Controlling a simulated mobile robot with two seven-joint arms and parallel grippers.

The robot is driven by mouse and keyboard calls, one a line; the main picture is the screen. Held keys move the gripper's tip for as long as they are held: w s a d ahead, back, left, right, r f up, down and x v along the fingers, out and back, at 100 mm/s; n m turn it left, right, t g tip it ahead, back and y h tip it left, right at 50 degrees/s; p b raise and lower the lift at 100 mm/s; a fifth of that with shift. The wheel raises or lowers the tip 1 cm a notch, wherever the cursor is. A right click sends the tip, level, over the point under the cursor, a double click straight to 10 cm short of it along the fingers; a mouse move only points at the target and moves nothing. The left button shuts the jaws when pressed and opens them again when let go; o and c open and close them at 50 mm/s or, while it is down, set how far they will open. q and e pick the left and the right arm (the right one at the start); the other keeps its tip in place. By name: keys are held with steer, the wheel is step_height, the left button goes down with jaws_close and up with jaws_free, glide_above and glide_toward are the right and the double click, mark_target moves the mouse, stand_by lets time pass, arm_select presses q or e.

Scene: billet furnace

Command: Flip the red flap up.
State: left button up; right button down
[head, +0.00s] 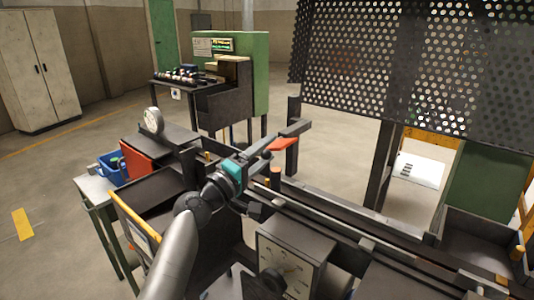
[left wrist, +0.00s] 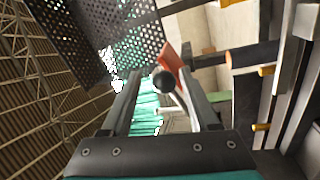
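The red flap (head: 284,145) is a small flat red plate beside a dark bracket at the rail, just past my left gripper (head: 262,156) in the head view. In the left wrist view the flap (left wrist: 172,62) shows as a tilted red plate near the fingertips. A black ball knob (left wrist: 163,82) shows in front of it, between the two fingers of my left gripper (left wrist: 160,78) in the picture. The fingers are apart, with a gap around the knob; I cannot tell whether either touches the flap. My right gripper is not in view.
A perforated dark guard (head: 400,65) hangs behind the rails. A box with a dial (head: 291,262) stands at the front. A round gauge (head: 153,121), another red panel (head: 136,162) and a blue bin (head: 110,168) are to the left.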

arm_select(q)
steer(key=shift+f, duration=0.1)
steer(key=shift+s+a+f, duration=0.2)
steer(key=shift+s+a, duration=0.1)
steer(key=shift+s, duration=0.1)
steer(key=b+v, duration=0.1)
steer(key=v, duration=1.3)
steer(key=shift+r, duration=0.2)
steer(key=shift+s+a, duration=0.1)
steer(key=shift+a, duration=0.05)
